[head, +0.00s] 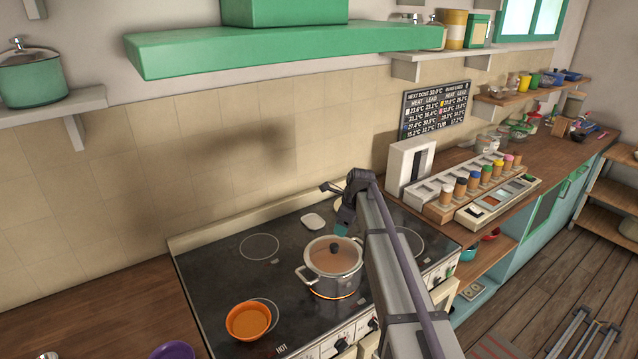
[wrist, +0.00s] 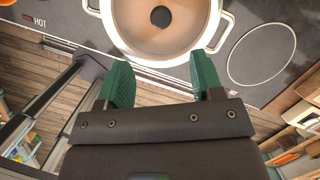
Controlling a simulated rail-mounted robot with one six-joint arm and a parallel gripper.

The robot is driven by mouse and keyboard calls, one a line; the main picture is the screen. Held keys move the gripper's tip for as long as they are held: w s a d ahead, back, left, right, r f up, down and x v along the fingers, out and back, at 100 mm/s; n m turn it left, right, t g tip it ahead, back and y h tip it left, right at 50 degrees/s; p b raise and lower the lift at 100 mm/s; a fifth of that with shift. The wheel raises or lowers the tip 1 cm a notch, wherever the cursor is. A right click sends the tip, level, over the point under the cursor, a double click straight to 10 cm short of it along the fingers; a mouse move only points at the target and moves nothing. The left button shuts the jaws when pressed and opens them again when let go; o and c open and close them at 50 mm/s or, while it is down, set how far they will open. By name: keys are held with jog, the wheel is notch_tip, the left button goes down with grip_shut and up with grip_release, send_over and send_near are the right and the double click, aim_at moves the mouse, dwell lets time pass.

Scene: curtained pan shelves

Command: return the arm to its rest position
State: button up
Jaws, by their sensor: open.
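My gripper (wrist: 160,68) is open, with its two green fingers apart and nothing between them. In the head view my gripper (head: 342,226) hangs over the back part of the black stove (head: 215,285), close to the lidded pot (head: 333,262). In the wrist view the pot (wrist: 205,22) lies just beyond the fingertips, with its dark lid knob in the middle. The lid looks seated on the pot. The burner under the pot glows orange. My arm reaches in from the lower right and hides part of the stove.
An orange bowl (head: 248,320) stands on the front left of the stove. A white spoon rest (head: 313,221) lies at the back. A rack of small jars (head: 468,188) stands on the right counter. A green hood (head: 280,48) overhangs the stove. Wood counter (head: 80,320) at left is mostly clear.

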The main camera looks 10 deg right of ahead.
jog(key=s+f+n+b, duration=0.5)
jog(key=s+n, duration=0.3)
jog(key=s, duration=0.3)
jog(key=s+a+f+n+g+h+b, duration=0.1)
jog(key=s+f+n+b, duration=0.4)
jog(key=s+n, duration=0.3)
jog(key=s+a+f+n+g+h+b, duration=0.1)
jog(key=s+f+n+b, duration=0.4)
jog(key=s, duration=1)
jog(key=f+n, duration=0.1)
jog(key=n, duration=0.2)
jog(key=shift+a, duration=0.15)
